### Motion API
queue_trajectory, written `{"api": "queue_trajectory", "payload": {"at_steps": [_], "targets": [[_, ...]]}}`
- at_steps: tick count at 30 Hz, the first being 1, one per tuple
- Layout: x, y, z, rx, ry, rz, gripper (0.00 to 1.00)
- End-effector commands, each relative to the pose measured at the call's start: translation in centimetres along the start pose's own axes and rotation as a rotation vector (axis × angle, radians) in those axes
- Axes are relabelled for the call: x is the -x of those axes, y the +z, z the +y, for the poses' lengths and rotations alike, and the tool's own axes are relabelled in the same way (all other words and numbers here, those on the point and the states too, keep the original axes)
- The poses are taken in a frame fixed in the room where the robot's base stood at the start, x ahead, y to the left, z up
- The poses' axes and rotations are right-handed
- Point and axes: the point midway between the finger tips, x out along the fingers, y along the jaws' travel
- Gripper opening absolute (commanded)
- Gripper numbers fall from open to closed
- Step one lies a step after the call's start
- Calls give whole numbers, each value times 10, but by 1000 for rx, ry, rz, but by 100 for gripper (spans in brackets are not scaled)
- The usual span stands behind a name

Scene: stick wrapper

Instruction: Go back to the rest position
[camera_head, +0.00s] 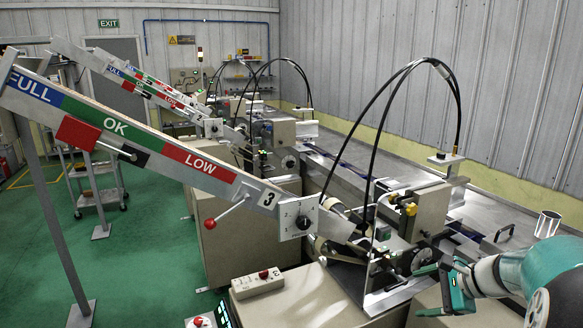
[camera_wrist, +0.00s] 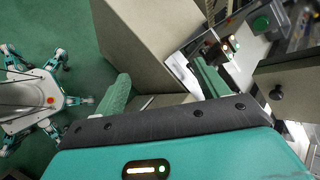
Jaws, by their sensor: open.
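My gripper (camera_head: 430,291) is at the lower right in the head view, beside the front wrapper machine (camera_head: 428,214). Its two green fingers are apart. The wrist view also shows my gripper (camera_wrist: 162,86), with the fingers spread and nothing held between them. The beige machine cabinet (camera_wrist: 140,45) lies beyond the fingers there. My own white body and legs show at the left of the wrist view. My arm comes in from the right edge of the head view. Whether a finger touches the machine I cannot tell.
A sloped chute marked FULL, OK and LOW (camera_head: 150,140) runs down to the machine. Black cables (camera_head: 388,100) arch above it. A control box (camera_head: 257,284) with a red button is on the cabinet top. A metal cup (camera_head: 547,224) stands at right. Green floor (camera_head: 140,265) is open at left.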

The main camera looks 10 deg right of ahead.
Motion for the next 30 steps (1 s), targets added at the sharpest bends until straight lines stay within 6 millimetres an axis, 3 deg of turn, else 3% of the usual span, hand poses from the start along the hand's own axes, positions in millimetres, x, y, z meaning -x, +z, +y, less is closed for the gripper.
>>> {"api": "queue_trajectory", "payload": {"at_steps": [1, 3, 6, 12, 18, 21, 25, 30], "targets": [[-3, 32, 7, 109, 49, 12, 73], [-5, 66, 20, 255, 116, 32, 73], [-6, 110, 42, 465, 202, 58, 73], [3, 177, 91, 895, 343, 113, 73], [20, 220, 139, 1329, 440, 175, 73], [29, 231, 159, 1529, 471, 211, 73], [37, 238, 174, 1714, 492, 248, 73], [41, 240, 181, 1796, 503, 268, 73]]}}
